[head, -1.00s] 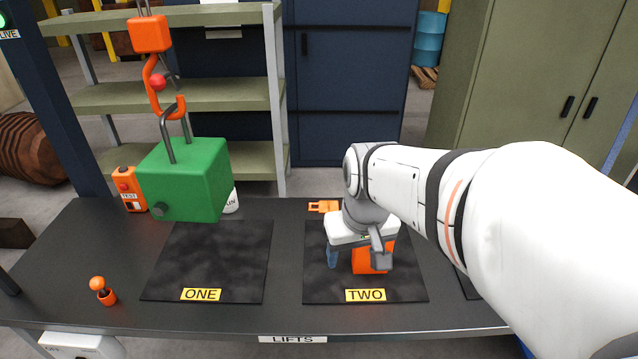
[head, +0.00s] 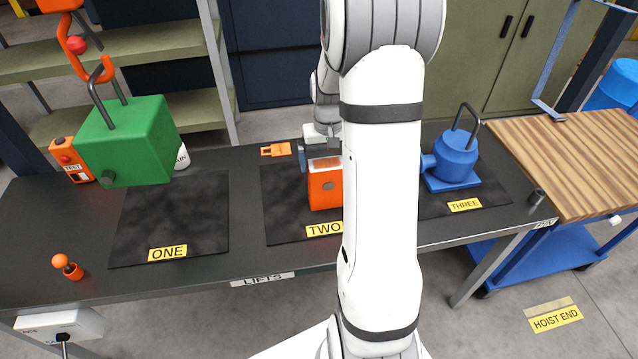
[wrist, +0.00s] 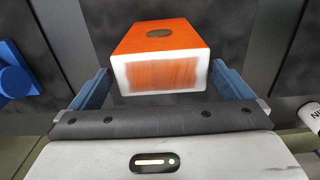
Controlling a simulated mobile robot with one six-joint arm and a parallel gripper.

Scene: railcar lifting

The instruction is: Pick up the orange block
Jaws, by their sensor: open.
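The orange block (head: 326,190) stands on the dark pad marked TWO (head: 285,222), partly behind my arm in the head view. In the wrist view the orange block (wrist: 160,42) lies ahead, roughly centred between my two blue fingers. My gripper (wrist: 160,78) is open and empty, with a gap visible between the block and each finger. In the head view my gripper (head: 318,155) is at the block's top, with one finger by its upper left side; the other finger is hidden by my arm.
A green block (head: 125,140) hangs from an orange hook (head: 90,65) at left. A blue piece with a handle (head: 455,158) stands on pad THREE. An orange clip (head: 276,149) lies behind pad TWO. Pad ONE (head: 175,215) is bare. A wood-topped blue cart (head: 575,155) stands right.

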